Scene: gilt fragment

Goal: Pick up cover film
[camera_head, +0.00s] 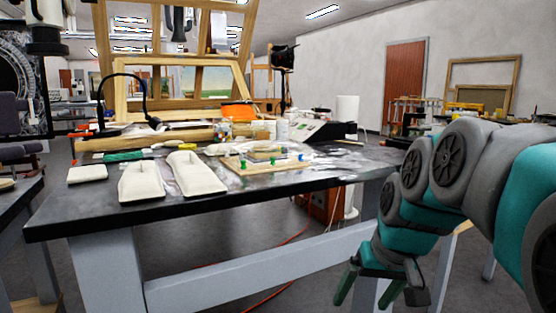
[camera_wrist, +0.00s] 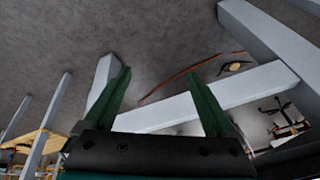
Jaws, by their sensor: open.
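I cannot pick out the cover film with certainty in the head view. A small wooden board (camera_head: 245,177) lies on the dark worktable (camera_head: 110,215), with green and blue pegs and a flat pale piece on it. Clear, glossy, crinkled patches show on the table around this board, too small to identify. My gripper (camera_head: 380,292) is low at the right, in front of the table and below its top, apart from the board. In the wrist view my gripper (camera_wrist: 161,75) has its two green fingers spread, with nothing between them.
Two long cream pads (camera_head: 195,174) and a small white block (camera_head: 87,174) lie at the table's left. Jars (camera_head: 282,128), an orange item (camera_head: 237,112) and a wooden easel frame (camera_head: 180,80) stand behind. Pale table supports (camera_wrist: 215,95) and a red cable cross below my gripper.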

